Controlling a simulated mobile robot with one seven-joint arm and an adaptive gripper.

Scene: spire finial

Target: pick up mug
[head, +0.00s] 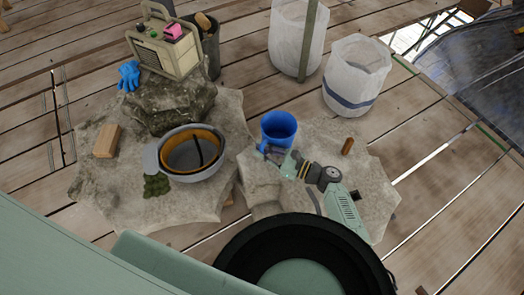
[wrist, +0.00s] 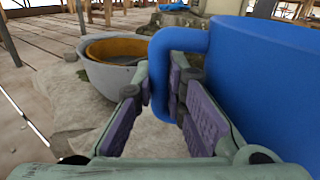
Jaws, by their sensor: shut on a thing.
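In the head view my gripper (head: 279,157) is at the near side of the mug. The mug's base is partly hidden, so I cannot tell whether it touches the stone.
A grey pot with an orange inside (head: 186,166) stands left of the mug. A tan block (head: 106,141), a radio-like box (head: 165,45) on a rock and a blue glove (head: 129,75) lie further left. White bins (head: 357,75) stand behind. A small brown piece (head: 347,146) lies right.

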